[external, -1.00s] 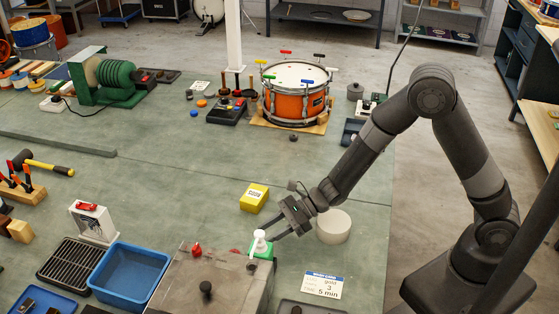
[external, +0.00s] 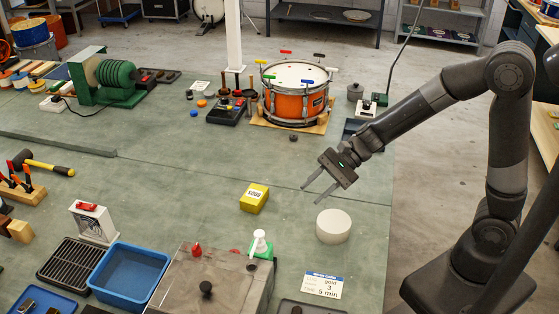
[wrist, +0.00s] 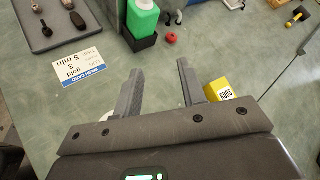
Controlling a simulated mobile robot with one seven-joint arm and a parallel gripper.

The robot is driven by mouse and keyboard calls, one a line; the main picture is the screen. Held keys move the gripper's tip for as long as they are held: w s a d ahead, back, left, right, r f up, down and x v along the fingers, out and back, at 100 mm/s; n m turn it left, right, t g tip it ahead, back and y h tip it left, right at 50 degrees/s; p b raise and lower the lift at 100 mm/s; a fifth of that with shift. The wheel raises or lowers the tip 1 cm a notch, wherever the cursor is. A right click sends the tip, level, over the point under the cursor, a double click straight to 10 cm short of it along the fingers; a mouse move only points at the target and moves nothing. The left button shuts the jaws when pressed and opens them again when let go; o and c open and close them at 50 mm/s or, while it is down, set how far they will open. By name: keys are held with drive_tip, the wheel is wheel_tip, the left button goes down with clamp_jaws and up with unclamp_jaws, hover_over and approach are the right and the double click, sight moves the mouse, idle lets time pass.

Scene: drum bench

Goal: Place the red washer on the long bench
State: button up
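A small red ring (wrist: 171,38), which looks like the red washer, lies on the green-grey long bench (wrist: 215,45) beside the black holder of a green bottle in the wrist view. In the external view a bit of the red ring (external: 235,252) shows left of the bottle, mostly hidden by the grey box. My gripper (external: 311,196) is above the bench, behind and to the right of the bottle.
A green bottle with white top (external: 261,243) stands near the grey box (external: 225,285). A yellow box (external: 254,198), a white cylinder (external: 333,226) and a printed card (external: 322,285) are on the bench nearby. An orange drum (external: 293,95) stands farther back. Bare bench lies left of the yellow box.

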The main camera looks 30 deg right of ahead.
drive_tip(key=s+d+r+n+t+h, duration=0.1)
drive_tip(key=s+d+r+n+h, duration=0.1)
drive_tip(key=d, duration=0.6)
drive_tip(key=s+d+r+n+h, duration=0.2)
drive_tip(key=d+n, duration=0.3)
drive_tip(key=d, duration=0.3)
drive_tip(key=shift+s+d+r+t+h, duration=0.15)
drive_tip(key=shift+r+t+h, duration=0.2)
drive_tip(key=shift+r, duration=0.55)
drive_tip(key=shift+o, duration=0.3)
drive_tip(key=s+d+r+n+t+h, duration=0.2)
drive_tip(key=d+h, duration=0.1)
drive_tip(key=d, duration=0.6)
drive_tip(key=s+d+r+n+t+h, duration=0.2)
drive_tip(key=s+d+h, duration=0.1)
drive_tip(key=d, duration=0.7)
drive_tip(key=shift+s+h, duration=0.2)
drive_tip(key=shift+h, duration=0.45)
drive_tip(key=shift+o, duration=1.4)
drive_tip(key=shift+d, duration=0.25)
drive_tip(key=shift+o, duration=0.5)
